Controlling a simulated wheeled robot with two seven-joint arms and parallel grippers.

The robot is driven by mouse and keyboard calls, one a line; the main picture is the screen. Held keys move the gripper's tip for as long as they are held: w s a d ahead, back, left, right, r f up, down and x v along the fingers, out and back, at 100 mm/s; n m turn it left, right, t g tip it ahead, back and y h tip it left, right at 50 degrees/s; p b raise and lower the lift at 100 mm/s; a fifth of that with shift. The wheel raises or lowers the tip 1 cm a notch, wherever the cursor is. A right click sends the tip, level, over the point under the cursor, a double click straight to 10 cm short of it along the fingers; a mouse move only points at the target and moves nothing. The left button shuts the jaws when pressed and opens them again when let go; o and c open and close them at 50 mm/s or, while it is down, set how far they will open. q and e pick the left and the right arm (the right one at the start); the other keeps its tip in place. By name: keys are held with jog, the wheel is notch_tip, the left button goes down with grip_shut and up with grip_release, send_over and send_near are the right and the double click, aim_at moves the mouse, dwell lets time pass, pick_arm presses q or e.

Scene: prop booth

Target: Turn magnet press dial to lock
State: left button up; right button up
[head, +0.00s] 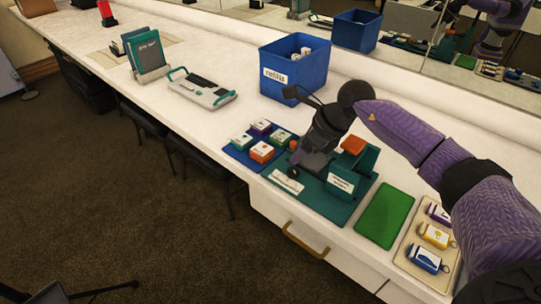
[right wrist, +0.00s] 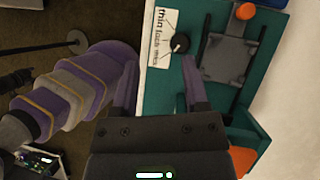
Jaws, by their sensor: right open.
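The magnet press is a teal base (head: 345,208) on the white counter, with a grey plate and an orange knob (right wrist: 245,11). Its small round black dial (right wrist: 180,44) has a white pointer mark towards the lower left. A white label (right wrist: 161,38) beside the dial carries words that appear to read thin, lock and a blurred third. My right gripper (head: 308,166) is over the press in the head view. In the right wrist view its fingers (right wrist: 160,72) are apart and empty, with the dial just beyond the right finger. My left gripper is out of view.
A blue mat (head: 238,155) with several small boxes lies left of the press. A blue refills bin (head: 287,90) stands behind. An orange block (head: 353,145) sits at the press's back.

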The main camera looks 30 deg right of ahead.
aim_at(295, 170)
jog(key=shift+g+h, duration=0.5)
jog(key=shift+h, duration=0.2)
jog(key=f+b, duration=0.1)
jog(key=f, duration=0.1)
jog(key=w+f+b, duration=0.1)
jog(key=f, duration=0.2)
jog(key=w+d+f+b, duration=0.1)
jog(key=f, duration=0.1)
jog(key=shift+f+b, duration=0.3)
jog(key=shift+f, duration=0.05)
jog(key=shift+w+a+f, duration=0.15)
jog(key=shift+f, duration=0.3)
jog(key=shift+c, duration=0.4)
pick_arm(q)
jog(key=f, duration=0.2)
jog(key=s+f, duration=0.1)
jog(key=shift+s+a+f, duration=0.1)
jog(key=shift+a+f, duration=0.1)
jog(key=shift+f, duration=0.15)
pick_arm(e)
jog(key=shift+r, duration=0.1)
grip_shut()
